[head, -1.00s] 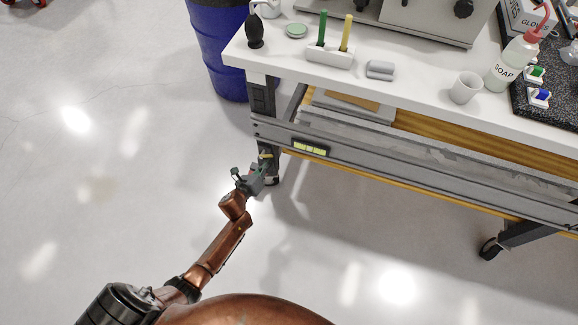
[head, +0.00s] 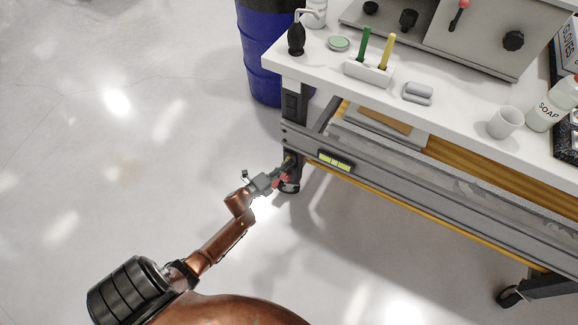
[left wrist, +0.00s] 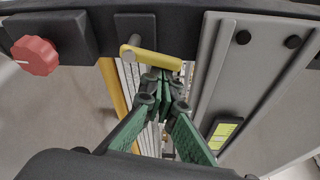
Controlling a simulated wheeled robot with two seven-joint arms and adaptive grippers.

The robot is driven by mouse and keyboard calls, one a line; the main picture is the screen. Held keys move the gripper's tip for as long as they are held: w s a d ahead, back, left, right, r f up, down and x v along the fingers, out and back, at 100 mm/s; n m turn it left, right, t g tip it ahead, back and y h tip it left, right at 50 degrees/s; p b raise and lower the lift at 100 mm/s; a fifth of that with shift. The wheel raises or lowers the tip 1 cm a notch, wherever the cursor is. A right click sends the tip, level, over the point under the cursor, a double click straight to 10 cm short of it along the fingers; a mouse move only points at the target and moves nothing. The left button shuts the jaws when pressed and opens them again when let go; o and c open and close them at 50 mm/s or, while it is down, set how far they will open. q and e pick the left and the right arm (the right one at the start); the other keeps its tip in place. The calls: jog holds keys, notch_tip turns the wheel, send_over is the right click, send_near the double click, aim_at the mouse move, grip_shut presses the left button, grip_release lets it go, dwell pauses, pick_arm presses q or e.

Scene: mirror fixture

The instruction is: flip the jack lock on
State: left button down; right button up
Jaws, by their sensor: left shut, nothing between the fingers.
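A yellow lever (left wrist: 152,58) with a grey pivot end sits on a dark bar in the left wrist view; I take it to be the jack lock. A red knob (left wrist: 35,55) is on the same bar, to the left. My left gripper (head: 284,171) is at the bench's near left leg. In the left wrist view its green-padded fingers (left wrist: 163,82) are shut and empty, with the tips just below the lever's right part. I cannot tell whether they touch it. My right gripper is out of view.
The white bench top (head: 455,125) holds a cup (head: 505,122), a soap bottle (head: 552,105) and a pen holder (head: 368,74). A grey rail with a yellow-green label (head: 336,161) runs below. A blue barrel (head: 260,60) stands behind. The floor at left is clear.

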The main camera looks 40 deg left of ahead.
pick_arm(q)
jog(key=d+f, duration=0.1)
jog(key=d, duration=0.3)
jog(key=s+a+p, duration=0.1)
jog(key=s+p, duration=0.2)
jog(key=s, duration=0.6)
jog(key=shift+a+r, duration=0.25)
jog(key=shift+r, duration=0.1)
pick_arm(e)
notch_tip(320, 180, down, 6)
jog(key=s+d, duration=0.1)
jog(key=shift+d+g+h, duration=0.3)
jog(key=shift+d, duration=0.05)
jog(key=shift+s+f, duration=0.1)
